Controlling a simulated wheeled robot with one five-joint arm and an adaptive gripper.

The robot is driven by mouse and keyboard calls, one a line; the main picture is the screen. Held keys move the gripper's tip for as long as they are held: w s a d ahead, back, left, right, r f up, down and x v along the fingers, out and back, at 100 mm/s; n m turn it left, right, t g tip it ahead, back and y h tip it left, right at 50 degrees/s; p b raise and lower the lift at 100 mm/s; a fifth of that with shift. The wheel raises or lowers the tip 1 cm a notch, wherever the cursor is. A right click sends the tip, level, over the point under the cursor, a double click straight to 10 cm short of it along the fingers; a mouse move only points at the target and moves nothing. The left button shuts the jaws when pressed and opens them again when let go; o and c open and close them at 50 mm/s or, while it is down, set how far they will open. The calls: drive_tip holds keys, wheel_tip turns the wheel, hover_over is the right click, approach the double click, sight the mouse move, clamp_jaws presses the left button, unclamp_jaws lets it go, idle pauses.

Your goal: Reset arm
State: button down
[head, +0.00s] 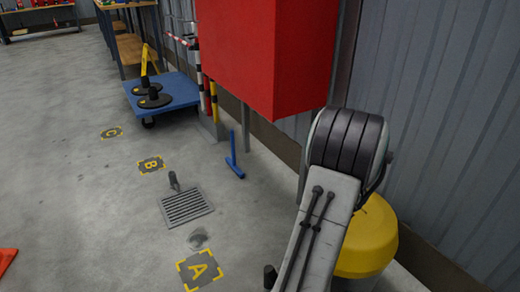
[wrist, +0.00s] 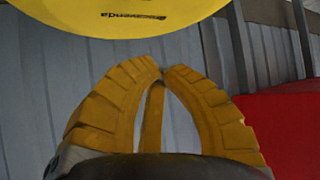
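My arm (head: 335,205) rises at the right of the head view, with its black-ringed joint close to the grey corrugated wall. My gripper is not visible in the head view. In the wrist view my gripper (wrist: 162,69) shows its yellow ribbed fingers curved inward, with the tips together. Another yellow strip lies behind, between the fingers. Nothing is seen held.
A red cabinet (head: 268,50) hangs left of my arm. A yellow rounded thing (head: 372,235) stands behind my arm. A blue cart (head: 180,88), a floor grate (head: 186,207) and a blue T-shaped piece (head: 234,155) lie left. Floor at the left is mostly clear.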

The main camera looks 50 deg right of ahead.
drive_tip(key=w+a+r+n+t+y+p, duration=0.1)
drive_tip(key=w+a+r+n+y+p, duration=0.1)
drive_tip(key=w+a+r+p, duration=0.55)
drive_tip(key=w+a+r+n+t+y+p, duration=0.1)
drive_tip(key=w+a+r+n+p, duration=0.1)
drive_tip(key=w+a+r+p, duration=0.55)
drive_tip(key=w+a+r+n+t+y+p, duration=0.1)
drive_tip(key=w+a+r+n+y+p, duration=0.3)
drive_tip(key=a+r, duration=0.6)
drive_tip(key=s+a+r+n+y+p, duration=0.1)
drive_tip(key=s+a+r+n+p, duration=0.25)
drive_tip(key=a+r+p, duration=1.05)
drive_tip(key=s+a+r+n+g+y+p, duration=0.1)
drive_tip(key=s+a+r+n+y+p, duration=0.1)
drive_tip(key=s+a+r+p, duration=0.5)
drive_tip(key=s+a+r+n, duration=0.1)
drive_tip(key=a+r, duration=0.1)
drive_tip(key=a, duration=0.2)
drive_tip(key=shift+s+r+g, duration=0.25)
drive_tip(key=shift+s+g, duration=0.1)
drive_tip(key=shift+g, duration=0.05)
